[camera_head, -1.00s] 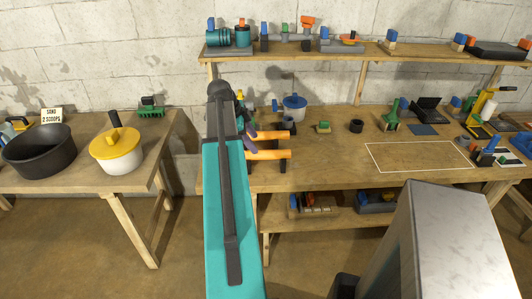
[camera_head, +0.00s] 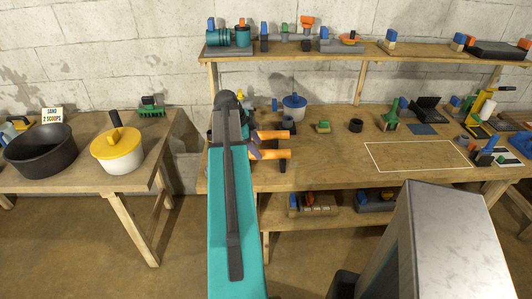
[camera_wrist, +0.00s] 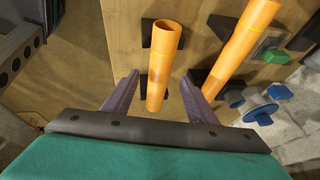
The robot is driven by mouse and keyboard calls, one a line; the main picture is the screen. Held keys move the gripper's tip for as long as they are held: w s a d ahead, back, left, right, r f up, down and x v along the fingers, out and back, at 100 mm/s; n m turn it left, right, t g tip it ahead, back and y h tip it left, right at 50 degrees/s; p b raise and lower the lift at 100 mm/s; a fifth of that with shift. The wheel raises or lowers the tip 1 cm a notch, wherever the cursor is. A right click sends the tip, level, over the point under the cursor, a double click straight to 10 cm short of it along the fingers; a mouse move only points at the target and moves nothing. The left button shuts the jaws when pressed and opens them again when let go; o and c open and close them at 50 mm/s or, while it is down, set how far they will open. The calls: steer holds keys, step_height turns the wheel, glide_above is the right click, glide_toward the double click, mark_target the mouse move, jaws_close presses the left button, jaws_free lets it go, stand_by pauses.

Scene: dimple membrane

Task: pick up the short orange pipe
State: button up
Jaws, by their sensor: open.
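Two orange pipes lie on dark supports on the workbench. The nearer one, the short orange pipe (camera_head: 273,154), shows in the wrist view (camera_wrist: 161,60) with its end between my two purple fingers. The other, longer-looking pipe (camera_head: 273,134) lies behind it, at the right of the wrist view (camera_wrist: 238,45). My gripper (camera_wrist: 159,82) is open, one finger on each side of the short pipe, with gaps visible on both sides. In the head view my gripper (camera_head: 254,151) is partly hidden by my arm, at the pipes' left ends.
A blue-lidded pot (camera_head: 294,107) stands behind the pipes. A green-topped block (camera_head: 323,127) and a black ring (camera_head: 356,126) sit to their right. The white-outlined area (camera_head: 418,157) is bare. A shelf (camera_head: 370,52) with items runs above the bench.

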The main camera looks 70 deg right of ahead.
mark_target(266, 155)
steer(key=shift+p+x, duration=0.65)
steer(key=shift+x, duration=1.35)
steer(key=c, duration=1.1)
